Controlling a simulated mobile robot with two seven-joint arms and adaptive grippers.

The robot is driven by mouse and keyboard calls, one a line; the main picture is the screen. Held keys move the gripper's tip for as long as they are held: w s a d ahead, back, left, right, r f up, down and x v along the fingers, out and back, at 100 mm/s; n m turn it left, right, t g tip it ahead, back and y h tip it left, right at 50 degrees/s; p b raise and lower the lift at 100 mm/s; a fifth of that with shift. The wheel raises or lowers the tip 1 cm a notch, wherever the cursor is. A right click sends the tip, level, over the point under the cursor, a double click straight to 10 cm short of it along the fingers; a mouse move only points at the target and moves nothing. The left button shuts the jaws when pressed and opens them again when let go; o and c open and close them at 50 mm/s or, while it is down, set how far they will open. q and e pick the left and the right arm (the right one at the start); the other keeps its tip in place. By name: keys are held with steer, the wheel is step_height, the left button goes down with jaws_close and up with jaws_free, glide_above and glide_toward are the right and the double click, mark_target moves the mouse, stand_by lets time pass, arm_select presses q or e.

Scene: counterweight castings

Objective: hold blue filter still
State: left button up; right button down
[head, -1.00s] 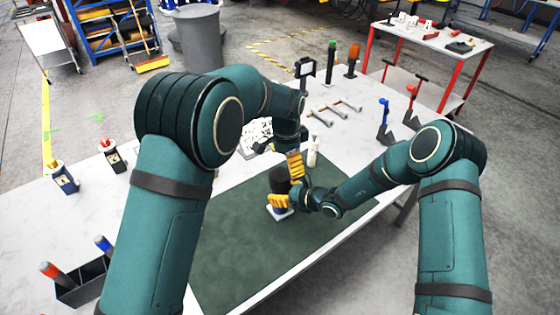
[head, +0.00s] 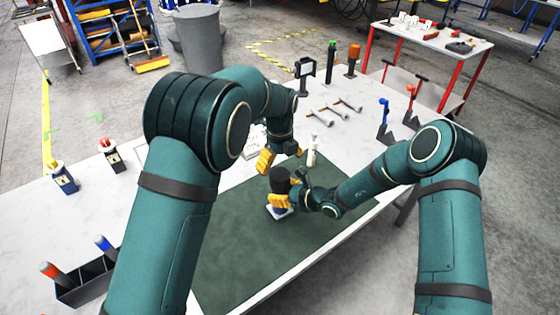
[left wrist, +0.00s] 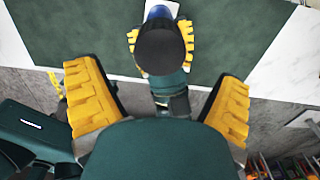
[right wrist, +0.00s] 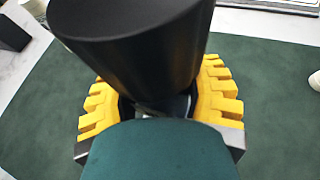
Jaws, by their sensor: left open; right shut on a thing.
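The blue filter (left wrist: 158,12) stands on a small white plate (head: 273,214) on the green mat, its upper part a wide black cylinder (head: 279,179). My right gripper (head: 281,200) is shut around it below the black cylinder; the right wrist view shows yellow fingers on both sides of that cylinder (right wrist: 130,50). Most of the blue body is hidden by the fingers and the cylinder. My left gripper (head: 281,158) is open and empty just above and behind the black cylinder. In the left wrist view its fingers (left wrist: 160,75) are wide apart, with the black cylinder between and beyond them.
A white bottle (head: 312,152) stands close to the right of my left gripper. Hammers (head: 334,110) lie behind it. Two small containers (head: 63,177) and a black bin (head: 85,282) are at left. The green mat (head: 240,245) is clear in front.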

mark_target(280, 174)
arm_select(q)
steer(key=shift+f, duration=3.95)
steer(key=c, duration=1.2)
steer(key=o, duration=1.3)
steer(key=shift+r, duration=0.15)
step_height(280, 174, up, 8)
steer(key=shift+f, duration=0.2)
steer(key=shift+c, duration=0.5)
steer(key=shift+f, duration=3.95)
